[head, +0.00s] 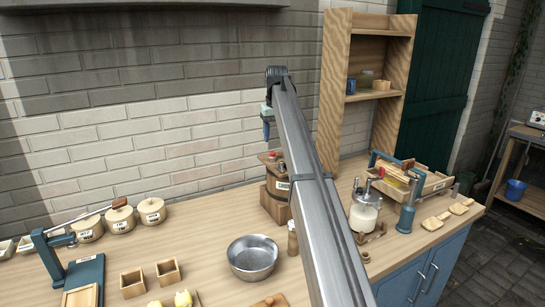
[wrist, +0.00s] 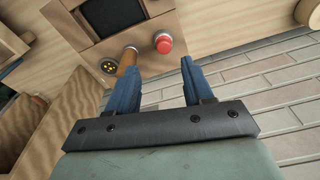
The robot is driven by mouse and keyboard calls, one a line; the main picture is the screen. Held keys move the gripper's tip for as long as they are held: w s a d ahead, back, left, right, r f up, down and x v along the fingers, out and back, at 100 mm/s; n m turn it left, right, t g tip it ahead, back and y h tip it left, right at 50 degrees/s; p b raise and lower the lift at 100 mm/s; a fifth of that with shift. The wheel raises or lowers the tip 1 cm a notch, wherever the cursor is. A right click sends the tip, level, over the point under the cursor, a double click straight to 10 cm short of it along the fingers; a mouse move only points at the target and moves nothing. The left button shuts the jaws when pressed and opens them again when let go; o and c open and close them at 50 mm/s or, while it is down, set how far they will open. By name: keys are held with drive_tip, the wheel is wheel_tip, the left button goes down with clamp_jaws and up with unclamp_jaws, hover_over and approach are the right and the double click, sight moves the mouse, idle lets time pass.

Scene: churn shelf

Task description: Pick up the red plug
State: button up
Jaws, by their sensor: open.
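The red plug (wrist: 163,43) sits on a wooden box (wrist: 150,62) in the wrist view, showing a round red top. In the head view the red plug (head: 272,155) is a small red spot on top of the wooden churn-like box (head: 276,203), partly hidden by my arm. My gripper (wrist: 158,70) is open and empty. Its two blue fingers point toward the box, and the plug lies beyond the gap between them, nearer the right finger. In the head view my gripper (head: 267,128) hangs above the box.
A metal bowl (head: 252,258) and glass dispenser (head: 364,215) stand nearby on the counter. A wooden shelf (head: 333,85) rises at the back right; the brick wall (head: 150,130) is behind.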

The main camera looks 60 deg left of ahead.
sight(272, 152)
drive_tip(key=shift+s+a+f, duration=0.1)
drive_tip(key=shift+s+f, duration=0.05)
drive_tip(key=shift+f, duration=1.35)
drive_tip(key=shift+s+a+f, duration=0.1)
drive_tip(key=shift+s+f, duration=0.05)
drive_tip(key=shift+f, duration=1.35)
drive_tip(key=shift+c, duration=0.4)
clamp_jaws()
